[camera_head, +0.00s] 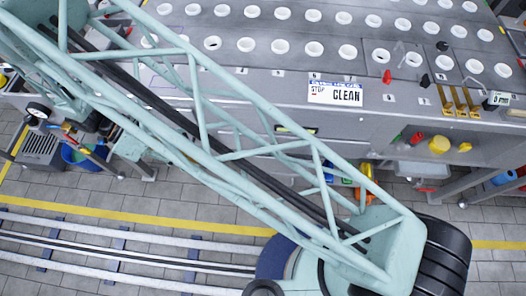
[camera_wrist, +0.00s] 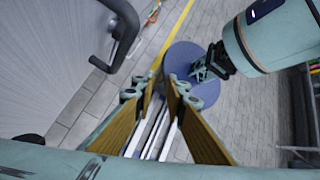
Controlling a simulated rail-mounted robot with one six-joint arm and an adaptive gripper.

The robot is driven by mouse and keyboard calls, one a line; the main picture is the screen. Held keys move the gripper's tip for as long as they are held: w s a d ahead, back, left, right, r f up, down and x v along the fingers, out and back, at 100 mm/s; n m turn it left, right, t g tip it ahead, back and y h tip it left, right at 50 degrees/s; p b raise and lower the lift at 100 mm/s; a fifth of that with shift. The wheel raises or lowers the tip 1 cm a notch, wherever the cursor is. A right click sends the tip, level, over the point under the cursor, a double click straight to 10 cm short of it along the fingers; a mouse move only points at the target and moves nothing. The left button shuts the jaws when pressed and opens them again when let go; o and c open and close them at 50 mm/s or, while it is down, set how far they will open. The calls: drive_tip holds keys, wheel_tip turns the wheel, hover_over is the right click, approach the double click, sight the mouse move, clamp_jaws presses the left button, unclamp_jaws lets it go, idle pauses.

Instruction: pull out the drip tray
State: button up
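I cannot tell for sure which thing is the drip tray. In the wrist view a dark bent handle (camera_wrist: 122,38) stands out from a pale grey ribbed panel (camera_wrist: 55,50) at the upper left. My gripper (camera_wrist: 160,92) shows in the wrist view with its two tan-padded fingers apart. Only floor and rails show between them, so it is open and empty. The handle is left of the fingers and apart from them. In the head view my gripper is out of sight, and my pale green arm hides part of the bench front. A pale grey bin (camera_head: 420,169) hangs under the bench at the right.
The grey bench (camera_head: 400,98) has rows of white-rimmed round holes and a "CLEAN" sign (camera_head: 335,94). Yellow and red items (camera_head: 439,145) sit below its right side. A blue bucket (camera_head: 82,155) stands at the left. Rails (camera_head: 120,250) run along the tiled floor.

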drive_tip(key=d+f+n+t+h, duration=0.1)
drive_tip(key=d+n+t+h, duration=0.1)
drive_tip(key=d, duration=0.5)
drive_tip(key=d+f+n+t+h+b, duration=0.1)
drive_tip(key=d+f+n+t+h, duration=0.1)
drive_tip(key=d+n+h, duration=0.2)
drive_tip(key=d+f+n+t+h+b, duration=0.1)
drive_tip(key=d+n+h, duration=0.3)
drive_tip(key=d, duration=0.6)
drive_tip(key=shift+w+f+t+h, duration=0.15)
drive_tip(key=shift+f+t+h, duration=0.35)
drive_tip(key=shift+t, duration=0.3)
drive_tip(key=shift+d, duration=0.15)
drive_tip(key=shift+b+x, duration=0.8)
drive_tip(key=shift+x, duration=6)
drive_tip(key=shift+c, duration=0.7)
clamp_jaws()
